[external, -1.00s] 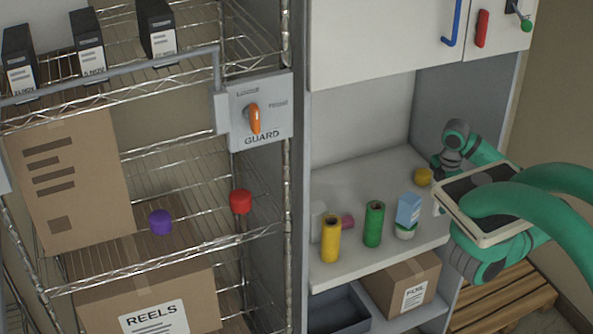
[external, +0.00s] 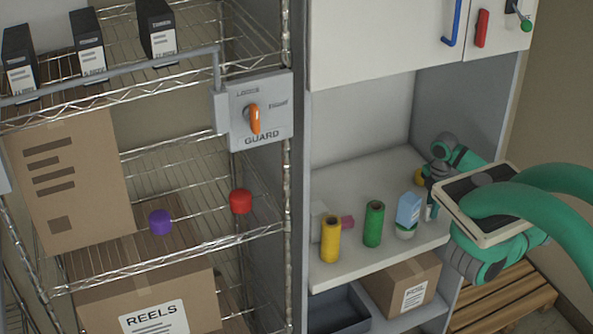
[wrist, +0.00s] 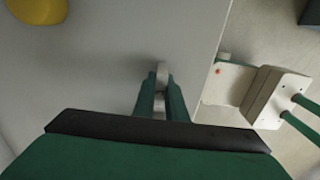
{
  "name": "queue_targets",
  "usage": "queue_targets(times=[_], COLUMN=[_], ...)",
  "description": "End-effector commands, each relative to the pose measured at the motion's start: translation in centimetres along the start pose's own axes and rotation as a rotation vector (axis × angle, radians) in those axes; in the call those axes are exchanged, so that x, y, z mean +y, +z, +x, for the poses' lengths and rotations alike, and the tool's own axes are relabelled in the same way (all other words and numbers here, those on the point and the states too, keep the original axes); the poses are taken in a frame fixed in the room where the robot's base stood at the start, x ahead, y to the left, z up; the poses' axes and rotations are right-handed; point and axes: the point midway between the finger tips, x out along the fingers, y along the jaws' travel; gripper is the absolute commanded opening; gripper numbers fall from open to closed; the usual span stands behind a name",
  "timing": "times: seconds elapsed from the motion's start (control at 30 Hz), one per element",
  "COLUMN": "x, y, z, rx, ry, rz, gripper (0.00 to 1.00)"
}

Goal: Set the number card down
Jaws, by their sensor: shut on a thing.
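My gripper (wrist: 160,95) is over the white shelf top, near its right-hand edge. Its green fingers are shut on a thin pale grey piece (wrist: 161,74), seen almost edge-on, which appears to be the number card. No number or printed face shows, and I cannot tell whether the card touches the shelf.
A yellow piece (wrist: 38,8) lies ahead left of my gripper. Bare shelf lies between the yellow piece and my gripper.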

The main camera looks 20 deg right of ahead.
Motion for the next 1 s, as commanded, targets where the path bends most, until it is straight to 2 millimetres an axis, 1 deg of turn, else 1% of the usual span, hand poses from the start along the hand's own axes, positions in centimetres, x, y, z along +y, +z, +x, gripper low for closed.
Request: queue_targets(times=[0.4,0.43,0.47,0.5,0.83,0.93,1.0], x=[0.0,0.0,0.0,0.0,0.0,0.0,0.0], y=[-0.1,-0.1,-0.1,-0.1,-0.1,-0.1,-0.1], z=[0.6,0.6,0.6,0.6,0.3,-0.5,-1.5], rx=[0.0,-0.001,-0.001,-0.001,-0.001,0.0,-0.001], ry=[0.001,0.001,0.001,0.001,0.001,0.002,0.002], rz=[-0.001,-0.001,-0.001,-0.002,-0.002,-0.003,-0.002], gripper=[0.0,0.18,0.26,0.3,0.3,0.3,0.3])
